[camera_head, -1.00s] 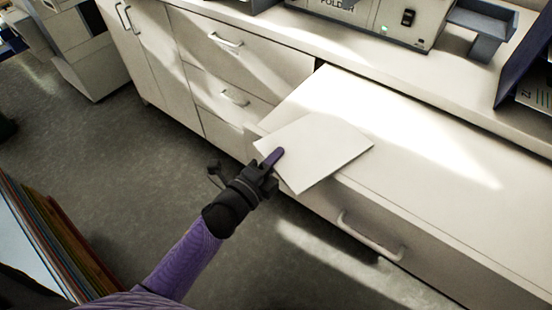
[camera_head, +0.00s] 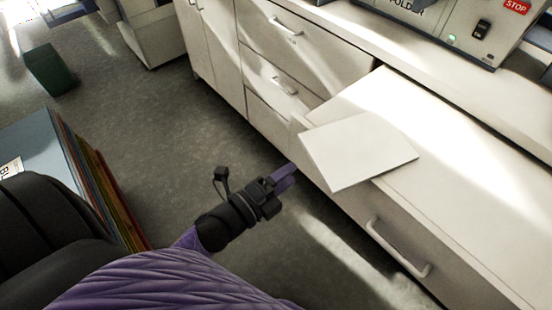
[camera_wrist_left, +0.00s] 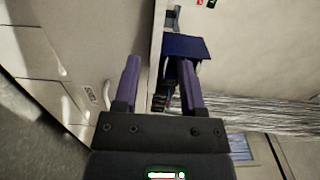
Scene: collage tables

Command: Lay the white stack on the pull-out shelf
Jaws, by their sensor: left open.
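The white stack (camera_head: 362,152) lies on the near left corner of the pull-out shelf (camera_head: 475,190) in the head view, slightly turned. Its left part sticks out past the shelf's edge. My left gripper (camera_head: 288,176) is open and empty, left of the stack and below it in the picture, apart from it. Both purple fingers of the left gripper (camera_wrist_left: 160,72) show spread in the wrist view. I cannot tell surely whether the streaked band in the wrist view is the stack's edge. My right gripper is not in view.
The white cabinet (camera_head: 340,58) with drawers stands behind the shelf. A folder machine (camera_head: 450,25) is on the counter above. A pile of coloured folders (camera_head: 85,165) is at the left. A green bin (camera_head: 50,68) stands on the floor. Most of the shelf is bare.

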